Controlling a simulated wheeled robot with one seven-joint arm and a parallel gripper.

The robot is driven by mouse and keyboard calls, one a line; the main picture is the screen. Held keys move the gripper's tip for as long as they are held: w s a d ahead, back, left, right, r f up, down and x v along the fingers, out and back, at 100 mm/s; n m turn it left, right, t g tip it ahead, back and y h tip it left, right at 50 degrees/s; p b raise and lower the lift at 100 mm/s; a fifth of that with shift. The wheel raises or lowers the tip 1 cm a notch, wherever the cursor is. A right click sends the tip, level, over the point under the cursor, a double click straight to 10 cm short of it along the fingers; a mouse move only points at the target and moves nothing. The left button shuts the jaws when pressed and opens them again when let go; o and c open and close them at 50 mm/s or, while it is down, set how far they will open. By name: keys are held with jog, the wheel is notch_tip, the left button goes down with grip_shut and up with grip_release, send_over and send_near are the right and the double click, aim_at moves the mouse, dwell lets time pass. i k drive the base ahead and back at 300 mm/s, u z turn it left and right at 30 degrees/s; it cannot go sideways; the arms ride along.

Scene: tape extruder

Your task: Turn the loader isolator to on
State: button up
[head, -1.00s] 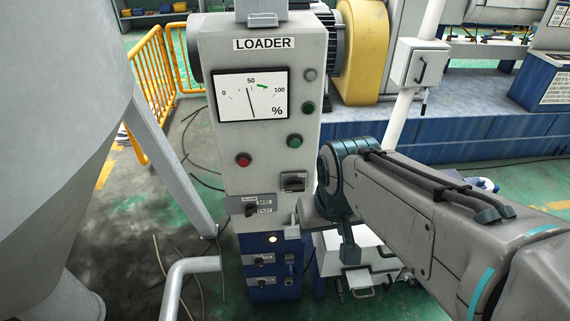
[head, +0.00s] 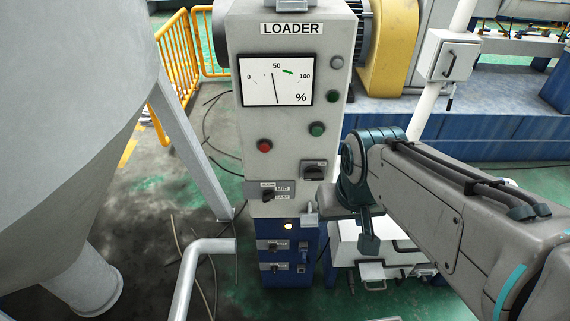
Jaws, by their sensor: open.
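The grey loader cabinet (head: 288,125) stands in the middle, labelled LOADER. The dark square rotary switch at its lower right, apparently the loader isolator (head: 314,171), has a dark handle that looks roughly level; its position marks are too small to read. My gripper (head: 309,213) is just below that switch, in front of the cabinet's lower edge, and seems apart from the handle. It is open and small in view, and nothing shows between its fingers. My wrist and arm come in from the right and partly cover the gripper's base.
A selector knob (head: 267,195) marked MID and FAST sits left of my gripper. Above are a red button (head: 264,146), a green button (head: 317,129) and a dial gauge (head: 276,79). A grey hopper (head: 75,130) and a bent pipe (head: 190,275) stand left.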

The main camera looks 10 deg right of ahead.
aim_at(314, 172)
jog(key=u, duration=1.9)
jog(key=k, duration=1.3)
jog(key=z, duration=1.95)
jog(key=i, duration=0.5)
